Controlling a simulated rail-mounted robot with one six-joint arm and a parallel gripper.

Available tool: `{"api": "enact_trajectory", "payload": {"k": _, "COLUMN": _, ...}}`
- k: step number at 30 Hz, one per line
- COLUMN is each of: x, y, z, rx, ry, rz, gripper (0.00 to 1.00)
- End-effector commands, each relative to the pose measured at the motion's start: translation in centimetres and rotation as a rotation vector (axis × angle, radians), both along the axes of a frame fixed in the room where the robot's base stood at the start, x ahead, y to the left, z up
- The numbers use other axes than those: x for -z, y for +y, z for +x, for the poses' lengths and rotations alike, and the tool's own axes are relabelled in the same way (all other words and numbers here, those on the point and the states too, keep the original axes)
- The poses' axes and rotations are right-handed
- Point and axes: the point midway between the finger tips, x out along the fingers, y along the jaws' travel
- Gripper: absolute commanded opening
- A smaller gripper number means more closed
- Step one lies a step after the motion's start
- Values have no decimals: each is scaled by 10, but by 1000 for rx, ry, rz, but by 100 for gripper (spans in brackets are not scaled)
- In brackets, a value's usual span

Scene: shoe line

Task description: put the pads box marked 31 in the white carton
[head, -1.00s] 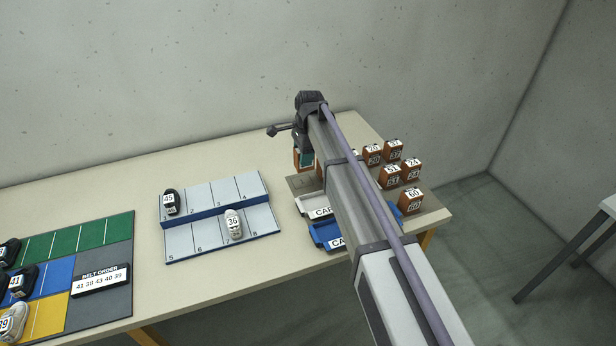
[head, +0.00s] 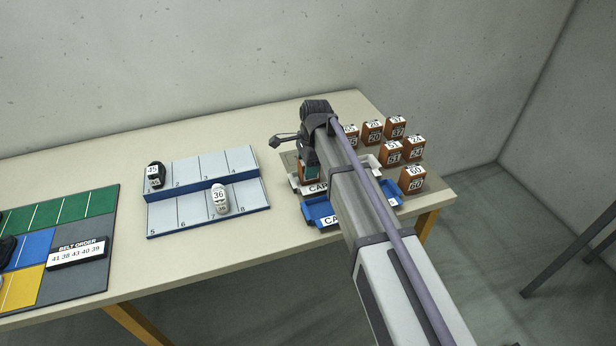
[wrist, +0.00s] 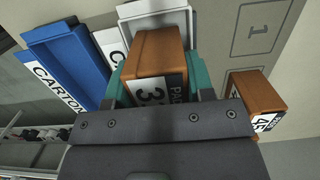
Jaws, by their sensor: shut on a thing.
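My gripper (wrist: 155,78) has its teal fingers shut on a brown pads box (wrist: 160,52). The box's label shows a 3; its second digit is hidden by my gripper. The held box also shows in the head view (head: 305,175), under my wrist, over or beside the left part of the white carton. The white carton (head: 296,186) is partly hidden by my arm. In the wrist view the white carton (wrist: 188,6) lies just beyond the held box, partly covered by it. I cannot tell whether the box is within its walls.
A blue carton (head: 320,212) stands in front of the white one. Several brown numbered boxes (head: 413,181) stand at the right; one marked 45 (wrist: 255,95) is close to my right finger. A shoe rack (head: 210,190) and a belt order sign (head: 78,253) lie left.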

Motion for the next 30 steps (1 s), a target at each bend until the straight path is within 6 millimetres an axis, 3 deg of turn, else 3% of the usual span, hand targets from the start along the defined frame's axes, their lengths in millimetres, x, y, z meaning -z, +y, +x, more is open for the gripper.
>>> {"api": "enact_trajectory", "payload": {"k": 1, "x": 14, "y": 0, "z": 0, "rx": 0, "ry": 0, "rz": 0, "gripper": 24}}
{"api": "enact_trajectory", "payload": {"k": 11, "x": 13, "y": 0, "z": 0, "rx": 0, "ry": 0, "rz": 0, "gripper": 24}}
{"api": "enact_trajectory", "payload": {"k": 12, "x": 13, "y": 0, "z": 0, "rx": 0, "ry": 0, "rz": 0, "gripper": 50}}
{"api": "enact_trajectory", "payload": {"k": 19, "x": 11, "y": 0, "z": 0, "rx": 0, "ry": 0, "rz": 0, "gripper": 72}}
{"api": "enact_trajectory", "payload": {"k": 30, "x": 2, "y": 0, "z": 0, "rx": 0, "ry": 0, "rz": 0, "gripper": 74}}
